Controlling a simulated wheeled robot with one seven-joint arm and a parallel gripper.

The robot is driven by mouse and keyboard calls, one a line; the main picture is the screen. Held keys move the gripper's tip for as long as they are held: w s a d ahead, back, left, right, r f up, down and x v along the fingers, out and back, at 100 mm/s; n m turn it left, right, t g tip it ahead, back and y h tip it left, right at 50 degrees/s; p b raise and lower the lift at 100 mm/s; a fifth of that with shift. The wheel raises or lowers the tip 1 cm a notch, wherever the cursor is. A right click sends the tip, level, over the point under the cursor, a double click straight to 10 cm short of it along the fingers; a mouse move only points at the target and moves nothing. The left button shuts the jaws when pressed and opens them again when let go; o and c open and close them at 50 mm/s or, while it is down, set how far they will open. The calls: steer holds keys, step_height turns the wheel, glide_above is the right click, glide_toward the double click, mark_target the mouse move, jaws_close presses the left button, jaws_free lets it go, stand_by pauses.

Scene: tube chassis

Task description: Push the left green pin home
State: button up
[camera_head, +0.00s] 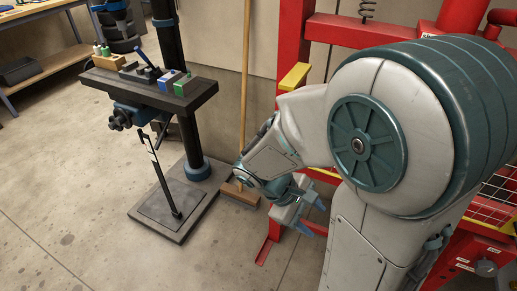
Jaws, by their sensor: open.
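On the table of a drill-press-like stand is a wooden block (108,62) at the left end. Two small upright green-topped pieces, possibly the pins, stand on it: a left one (97,49) and a right one (106,51). They are too small to tell how deep they sit. My gripper (312,218) is open, with blue-grey fingers, low at the middle right. It is well away from the stand, near the red frame. No object shows between its fingers.
The dark stand table (140,91) also bears a blue block (170,79), a green block (188,87) and a dark clamp-like part. A broom (244,100) leans between the stand and my arm. The red frame (300,60) is close behind my arm. Floor at front left is clear.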

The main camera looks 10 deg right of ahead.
steer(key=w+a+f+n+t+h+b, duration=0.15)
steer(key=w+a+f+n+t, duration=0.25)
steer(key=w+a+n+t, duration=0.55)
steer(key=w+a+f+n+t+h, duration=0.2)
steer(key=w+a+f+n+t, duration=0.4)
steer(key=n, duration=0.6)
steer(key=s+d+r+b+x, duration=0.1)
steer(key=r+x, duration=0.1)
steer(key=x, duration=1.1)
steer(key=shift+d+t, duration=0.45)
steer(key=shift+w, duration=0.1)
jaws_close()
